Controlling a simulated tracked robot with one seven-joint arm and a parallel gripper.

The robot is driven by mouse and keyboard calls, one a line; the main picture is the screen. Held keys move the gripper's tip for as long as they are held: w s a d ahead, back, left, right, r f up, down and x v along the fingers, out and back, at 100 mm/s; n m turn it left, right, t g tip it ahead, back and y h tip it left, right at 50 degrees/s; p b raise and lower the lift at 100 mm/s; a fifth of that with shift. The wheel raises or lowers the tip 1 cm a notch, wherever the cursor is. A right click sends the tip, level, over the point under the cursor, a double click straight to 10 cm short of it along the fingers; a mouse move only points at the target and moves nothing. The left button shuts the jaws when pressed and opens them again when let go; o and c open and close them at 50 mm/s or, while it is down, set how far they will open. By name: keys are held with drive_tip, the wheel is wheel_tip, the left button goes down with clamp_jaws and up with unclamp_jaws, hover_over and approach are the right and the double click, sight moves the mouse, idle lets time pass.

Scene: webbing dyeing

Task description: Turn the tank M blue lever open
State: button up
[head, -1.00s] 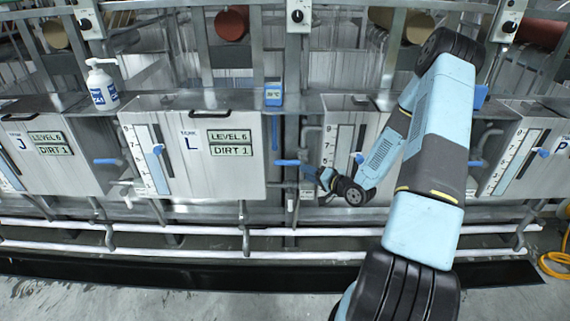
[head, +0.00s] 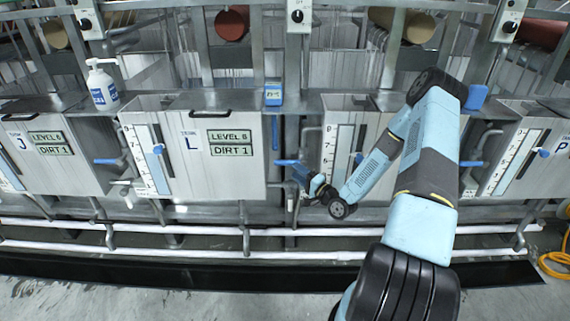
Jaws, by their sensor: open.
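The tank behind my arm, right of tank L (head: 232,180), has a level scale (head: 336,155); its label is hidden by my arm, so I cannot read an M. A blue lever (head: 284,162) sticks out level in the gap between tank L and this tank. My gripper (head: 299,172) is open, just right of and slightly below this lever's right end. It is small in the picture, and I cannot tell whether it touches the lever.
Tank J (head: 50,160) stands at the left and tank P (head: 520,160) at the right. A white bottle (head: 103,88) and a small blue display (head: 273,95) sit on the ledge. A yellow hose (head: 556,262) lies at the right.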

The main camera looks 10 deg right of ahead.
sight(285, 162)
drive_tip(key=x, duration=0.7)
drive_tip(key=shift+w+a+r, duration=0.1)
drive_tip(key=shift+w, duration=0.1)
drive_tip(key=shift+c, duration=0.3)
clamp_jaws()
